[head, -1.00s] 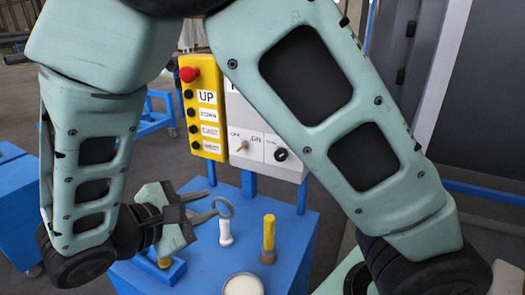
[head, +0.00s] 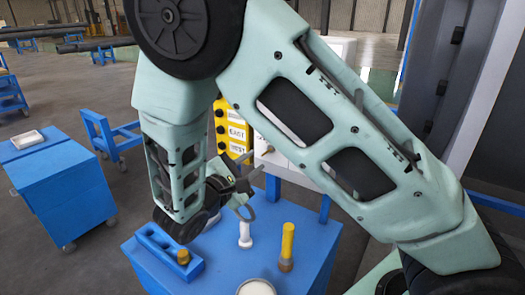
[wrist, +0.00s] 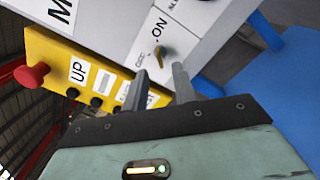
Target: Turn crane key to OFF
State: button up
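The crane key (wrist: 164,51) is a small brass-coloured lever on a white panel (wrist: 115,37), seen in the wrist view. An ON label is beside it, and a smaller, unclear label is on its other side. I cannot tell which setting the key is at. My gripper (wrist: 161,79) is open and empty. Its two grey fingers point toward the panel, and the key shows beyond the gap between them, apparently not touched. In the head view my gripper (head: 250,183) is in front of the panel (head: 268,150), and my arm hides the key.
A yellow button box (wrist: 82,73) with a red knob (wrist: 32,76) adjoins the panel. Another blue cart (head: 62,185) stands left.

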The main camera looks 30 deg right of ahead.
aim_at(268, 152)
jog(key=shift+p+x, duration=0.45)
jog(key=shift+x, duration=2.1)
grip_shut()
